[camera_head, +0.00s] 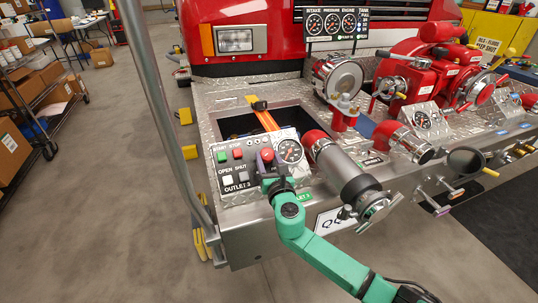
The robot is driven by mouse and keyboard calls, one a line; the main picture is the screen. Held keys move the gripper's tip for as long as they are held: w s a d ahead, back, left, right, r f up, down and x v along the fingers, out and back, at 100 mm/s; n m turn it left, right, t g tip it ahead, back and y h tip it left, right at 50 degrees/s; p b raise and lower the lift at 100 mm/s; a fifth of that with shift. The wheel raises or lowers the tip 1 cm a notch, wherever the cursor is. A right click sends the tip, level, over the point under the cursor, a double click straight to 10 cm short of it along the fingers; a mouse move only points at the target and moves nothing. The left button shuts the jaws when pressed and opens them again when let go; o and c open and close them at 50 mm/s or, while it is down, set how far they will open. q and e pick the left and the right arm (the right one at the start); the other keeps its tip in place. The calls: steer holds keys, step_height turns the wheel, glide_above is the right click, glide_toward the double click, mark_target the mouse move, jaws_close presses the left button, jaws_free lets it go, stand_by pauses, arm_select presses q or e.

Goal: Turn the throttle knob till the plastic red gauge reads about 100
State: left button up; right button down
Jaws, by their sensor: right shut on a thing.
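The control panel (233,181) sits at the front left of the red truck's metal bumper. A red-topped knob (267,155) stands on it, taken to be the throttle knob. My right gripper (270,173), on a green arm from the lower right, is shut on the knob; its fingers hide the knob's lower part. A round gauge (290,151) with a white-marked dark face is just right of the knob. Its reading is too small to tell, and I cannot confirm it is the plastic red gauge. My left gripper is not in view.
A red elbow with a grey outlet pipe (341,171) projects close right of the panel. Red pump housings (420,75) and more gauges (422,119) fill the right. A metal pole (160,100) stands left. Boxes on a shelf (30,90) are farther left; floor between is clear.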

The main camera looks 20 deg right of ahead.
steer(key=m+g+h, duration=0.1)
steer(key=m+h, duration=0.3)
steer(key=m, duration=0.1)
steer(key=m+g+h, duration=0.1)
steer(key=m+h, duration=0.1)
steer(key=shift+w+a+r+g+h+p, duration=0.1)
steer(key=shift+w+a+g+h+p, duration=0.05)
steer(key=shift+a+g+h+p, duration=0.2)
steer(key=shift+w+a+m+g+h+b, duration=0.1)
steer(key=shift+m+g+h+b, duration=0.1)
steer(key=shift+m+g+h, duration=1)
steer(key=shift+a+m+g+h+b, duration=0.15)
steer(key=shift+m+g+h, duration=0.45)
steer(key=shift+m, duration=1.1)
steer(key=shift+g, duration=0.35)
steer(key=shift+c, duration=1.4)
jaws_free()
steer(key=shift+d, duration=0.1)
steer(key=shift+r, duration=0.1)
